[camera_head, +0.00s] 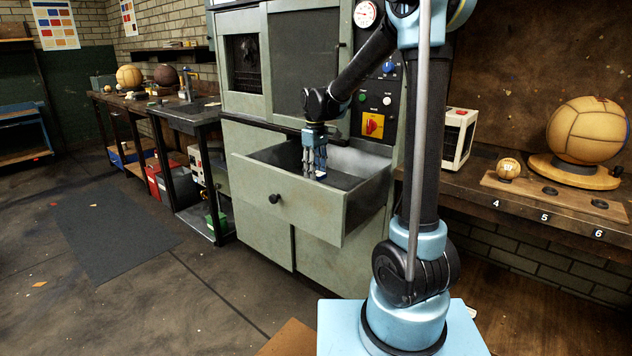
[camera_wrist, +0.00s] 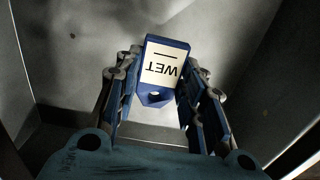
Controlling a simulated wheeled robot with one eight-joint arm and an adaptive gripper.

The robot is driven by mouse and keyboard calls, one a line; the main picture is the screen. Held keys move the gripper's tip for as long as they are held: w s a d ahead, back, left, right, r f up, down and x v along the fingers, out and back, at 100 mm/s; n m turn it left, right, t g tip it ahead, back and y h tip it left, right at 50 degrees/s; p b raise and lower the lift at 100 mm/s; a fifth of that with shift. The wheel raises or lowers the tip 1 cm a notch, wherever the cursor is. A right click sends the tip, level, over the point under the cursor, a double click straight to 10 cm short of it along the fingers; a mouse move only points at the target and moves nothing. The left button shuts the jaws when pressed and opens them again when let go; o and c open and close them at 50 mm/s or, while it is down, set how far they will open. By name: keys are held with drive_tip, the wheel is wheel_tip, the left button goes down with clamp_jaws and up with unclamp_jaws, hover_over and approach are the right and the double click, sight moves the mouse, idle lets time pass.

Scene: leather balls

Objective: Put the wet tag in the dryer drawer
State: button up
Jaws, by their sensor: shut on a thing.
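The wet tag (camera_wrist: 163,65) is a small blue block with a white face reading "WET". In the wrist view it sits between the fingers of my gripper (camera_wrist: 160,95), which is shut on it. In the head view my gripper (camera_head: 315,168) points down inside the open dryer drawer (camera_head: 290,205). The tag (camera_head: 321,174) shows small at the fingertips, within the drawer walls. I cannot tell whether it touches the drawer floor. The drawer is pale green with a dark round knob and is pulled out from the dryer cabinet.
The dryer cabinet (camera_head: 262,160) stands behind the drawer, with a control panel (camera_head: 379,110) at its right. At the right, a bench holds a numbered wooden rack (camera_head: 520,190) and a large leather ball (camera_head: 588,130). A dark workbench (camera_head: 186,115) stands at the left. Floor in front is open.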

drive_tip(key=shift+f, duration=1.95)
drive_tip(key=shift+f, duration=0.6)
drive_tip(key=o, duration=0.9)
drive_tip(key=shift+c, duration=0.2)
wheel_tip(320, 180, up, 13)
drive_tip(key=shift+r, duration=0.15)
